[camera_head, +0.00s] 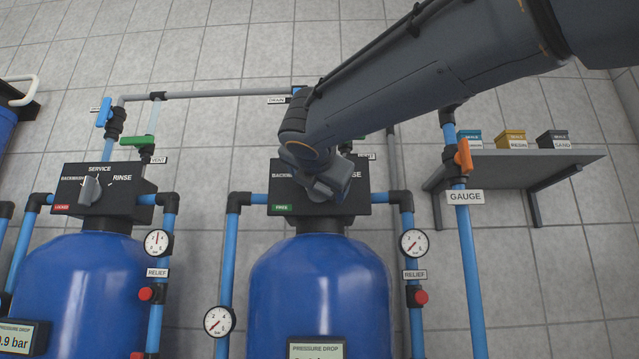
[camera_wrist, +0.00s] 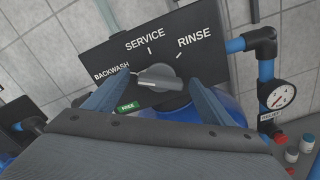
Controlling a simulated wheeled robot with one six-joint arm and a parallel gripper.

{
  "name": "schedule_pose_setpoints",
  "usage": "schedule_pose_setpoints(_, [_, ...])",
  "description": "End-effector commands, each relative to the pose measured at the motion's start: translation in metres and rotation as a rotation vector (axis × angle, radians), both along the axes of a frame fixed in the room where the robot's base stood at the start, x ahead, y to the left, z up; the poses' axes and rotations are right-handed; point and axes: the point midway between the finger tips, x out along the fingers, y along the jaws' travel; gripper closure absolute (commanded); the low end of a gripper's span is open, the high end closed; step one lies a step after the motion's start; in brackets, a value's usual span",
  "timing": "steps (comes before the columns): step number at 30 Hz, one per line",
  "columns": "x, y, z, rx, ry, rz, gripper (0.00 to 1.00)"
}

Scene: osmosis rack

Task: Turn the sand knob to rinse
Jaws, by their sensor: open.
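A grey knob (camera_wrist: 160,77) sits on a black valve panel (camera_wrist: 112,52) marked BACKWASH, SERVICE and RINSE. Its narrow end points left toward BACKWASH. My gripper (camera_wrist: 161,84) is open, with one blue finger on each side of the knob. In the head view, this panel (camera_head: 262,197) stands on the middle blue tank (camera_head: 318,285), and my arm hides the knob there. A green FREE tag (camera_head: 283,208) is at the panel's lower left.
A similar panel (camera_head: 66,190) with a red LOCKED tag stands on the left tank (camera_head: 80,285); its knob (camera_head: 91,190) points up toward SERVICE. Blue pipes and a pressure gauge (camera_head: 413,243) flank the middle tank. A grey shelf (camera_head: 520,163) with small boxes is at right.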

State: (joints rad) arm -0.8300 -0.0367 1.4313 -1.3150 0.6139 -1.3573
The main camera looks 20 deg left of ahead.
Motion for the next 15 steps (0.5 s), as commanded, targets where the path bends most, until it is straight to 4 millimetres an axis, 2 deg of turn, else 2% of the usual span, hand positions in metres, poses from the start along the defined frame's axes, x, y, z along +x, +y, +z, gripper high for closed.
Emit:
schedule_pose_setpoints(10, [0.0067,-0.0008,0.0,0.001,0.0,-0.004,0.23])
schedule_pose_setpoints(11, [0.0067,-0.0008,0.0,0.001,0.0,-0.004,0.27])
schedule_pose_setpoints(15, [0.0066,-0.0007,0.0,0.001,0.0,-0.004,0.5])
